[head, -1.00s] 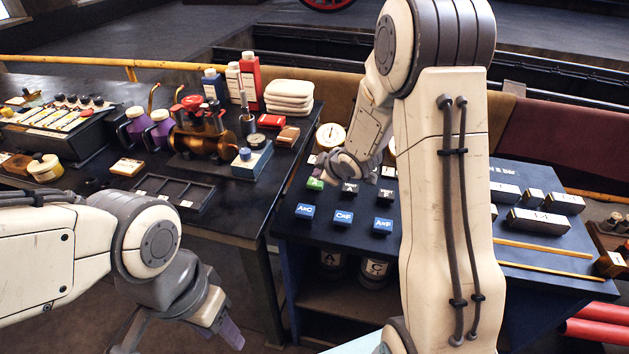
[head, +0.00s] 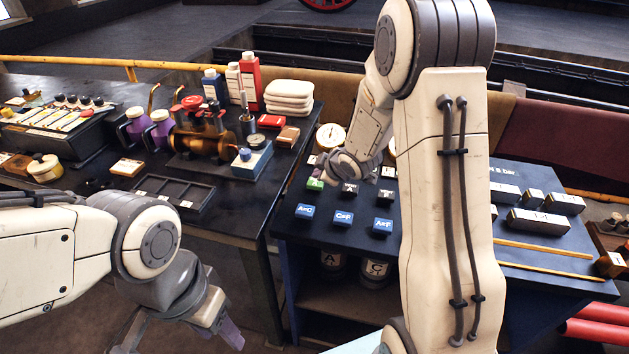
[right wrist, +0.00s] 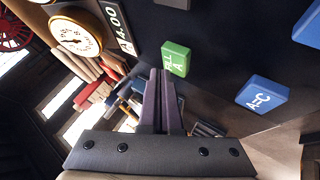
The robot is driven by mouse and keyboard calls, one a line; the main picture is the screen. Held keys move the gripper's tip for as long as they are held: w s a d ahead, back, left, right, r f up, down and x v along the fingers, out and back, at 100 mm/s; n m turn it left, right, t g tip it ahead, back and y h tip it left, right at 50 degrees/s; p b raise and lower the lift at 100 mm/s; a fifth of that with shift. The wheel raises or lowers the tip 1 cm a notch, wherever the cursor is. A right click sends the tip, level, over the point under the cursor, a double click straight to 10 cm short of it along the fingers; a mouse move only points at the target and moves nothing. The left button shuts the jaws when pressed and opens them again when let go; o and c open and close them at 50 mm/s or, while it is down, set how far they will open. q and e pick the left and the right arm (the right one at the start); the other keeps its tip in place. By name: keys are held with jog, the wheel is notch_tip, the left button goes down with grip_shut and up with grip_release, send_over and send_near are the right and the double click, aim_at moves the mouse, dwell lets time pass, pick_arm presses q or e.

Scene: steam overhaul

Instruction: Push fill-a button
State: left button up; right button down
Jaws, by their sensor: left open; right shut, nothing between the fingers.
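The green fill-a button (head: 315,184) sits at the left of the blue-topped console, behind the blue A=C button (head: 305,211). In the right wrist view the green button (right wrist: 176,58) shows just beyond and slightly right of the fingertips. My right gripper (right wrist: 160,72) is shut and empty, its two fingers together. A gap or contact with the button cannot be told. In the head view my right wrist is above the console close to the green button, and its fingertips are hard to make out. My left gripper (head: 180,337) is open and empty, low in front of the left bench.
Black vent buttons (head: 350,190) and blue C=F (head: 343,218) and A=F (head: 382,226) buttons are close by on the console. A round gauge (right wrist: 75,35) and a 4.00 display (right wrist: 119,27) stand beyond. The left bench holds bottles and a brass valve assembly (head: 197,142).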

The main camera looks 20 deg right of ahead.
aim_at(319, 184)
jog(key=shift+f, duration=0.1)
dwell(0.4)
jog(key=shift+f+b, duration=0.35)
jog(key=shift+b, duration=0.05)
jog(key=shift+f, duration=0.2)
dwell(0.3)
jog(key=shift+r, duration=0.15)
jog(key=shift+r+p, duration=0.4)
jog(key=shift+r, duration=0.1)
jog(key=shift+r, duration=0.1)
notch_tip(319, 184, up, 6)
jog(key=p, duration=0.5)
jog(key=shift+p, duration=0.3)
